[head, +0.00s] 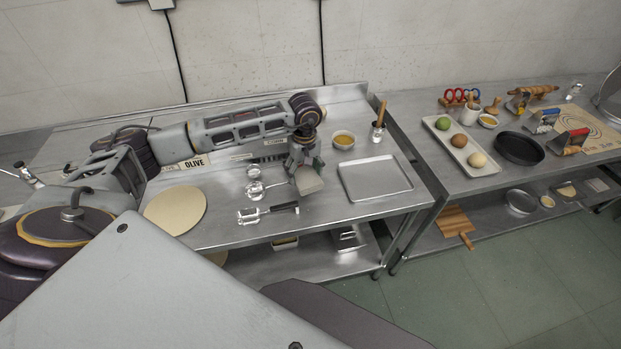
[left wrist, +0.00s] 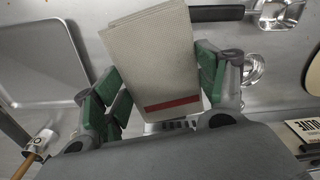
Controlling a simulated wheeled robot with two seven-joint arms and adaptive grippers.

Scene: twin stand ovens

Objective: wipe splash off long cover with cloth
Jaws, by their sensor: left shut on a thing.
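A folded beige cloth (head: 308,180) with a red stripe is held by my left gripper (head: 304,160) above the steel table (head: 225,225). In the left wrist view the cloth (left wrist: 155,60) sticks out from between the green-padded fingers (left wrist: 155,95), which are shut on it. I cannot clearly pick out the long cover or a splash on it. My right gripper is not in view.
A steel tray (head: 375,178) lies right of the cloth, with a yellow bowl (head: 344,139) behind. A black-handled utensil (head: 268,212) and a round board (head: 175,209) lie left. An OLIVE card (head: 195,163) stands behind. The second table (head: 465,185) is at right.

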